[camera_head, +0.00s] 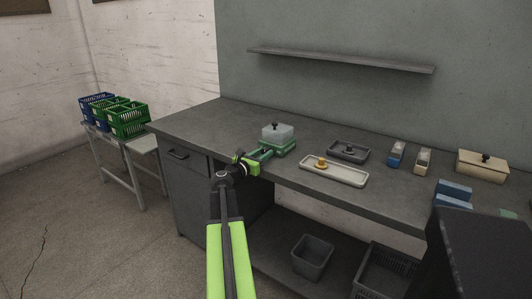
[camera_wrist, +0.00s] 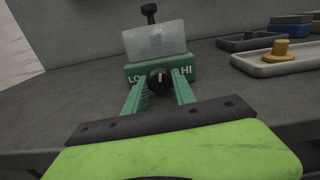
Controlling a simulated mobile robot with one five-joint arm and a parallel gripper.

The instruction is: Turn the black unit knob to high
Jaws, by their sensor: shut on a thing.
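A green unit (camera_wrist: 130,72) stands near the front of the bench with a pale translucent box (camera_wrist: 155,42) on top; the box has a black handle. The unit also shows in the head view (camera_head: 284,148). Its front carries "LO" on the left and "HI" on the right. A round black knob (camera_wrist: 159,78) sits between the labels, with a light pointer mark aimed roughly up. My gripper (camera_wrist: 159,86) is shut on this knob, one green finger on each side. The fingertips partly hide the knob's sides. In the head view, my gripper (camera_head: 265,153) reaches the unit's front and hides the knob.
Right of the unit are a cream tray (camera_head: 349,177) with a yellow knobbed piece and a dark tray (camera_head: 361,157) with a dark one. Small boxes and a cream lidded box (camera_head: 481,169) stand farther right. A shelf (camera_head: 340,60) hangs above. Crates stand at left.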

